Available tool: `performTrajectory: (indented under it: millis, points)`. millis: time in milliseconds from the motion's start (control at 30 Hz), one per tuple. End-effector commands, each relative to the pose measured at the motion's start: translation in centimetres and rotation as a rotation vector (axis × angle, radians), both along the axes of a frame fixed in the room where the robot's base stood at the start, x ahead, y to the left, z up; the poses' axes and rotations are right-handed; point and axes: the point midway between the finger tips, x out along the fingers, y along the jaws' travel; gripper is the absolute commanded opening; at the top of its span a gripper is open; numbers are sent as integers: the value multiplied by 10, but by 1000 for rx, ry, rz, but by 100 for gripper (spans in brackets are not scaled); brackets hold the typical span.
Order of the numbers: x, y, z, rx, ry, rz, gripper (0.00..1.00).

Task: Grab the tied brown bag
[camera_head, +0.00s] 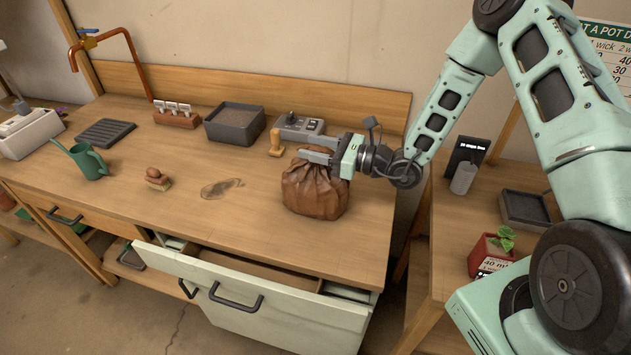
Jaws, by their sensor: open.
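The tied brown bag (314,193) stands on the wooden bench, right of its middle. It looks dark brown, crumpled and gathered toward its top. My gripper (308,156) comes in from the right and points left at the bag's gathered top. Its two grey fingers are apart, and it is open. The fingers overlap the bag's top in this view. I cannot tell whether they touch it or whether the neck lies between them. The bag's tie is hidden by the gripper.
A wooden stamp-like tool (276,143), a grey control box (298,127) and a dark tray (235,123) stand behind the bag. A drawer (255,300) hangs open below the bench front. A green watering can (88,160) stands left. The bench between is mostly clear.

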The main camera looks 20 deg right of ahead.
Motion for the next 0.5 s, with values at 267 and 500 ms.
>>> performTrajectory:
  millis: [267,500]
  points:
    - [0,0,0,0,0,0,9]
    - [0,0,0,-1,-1,0,0]
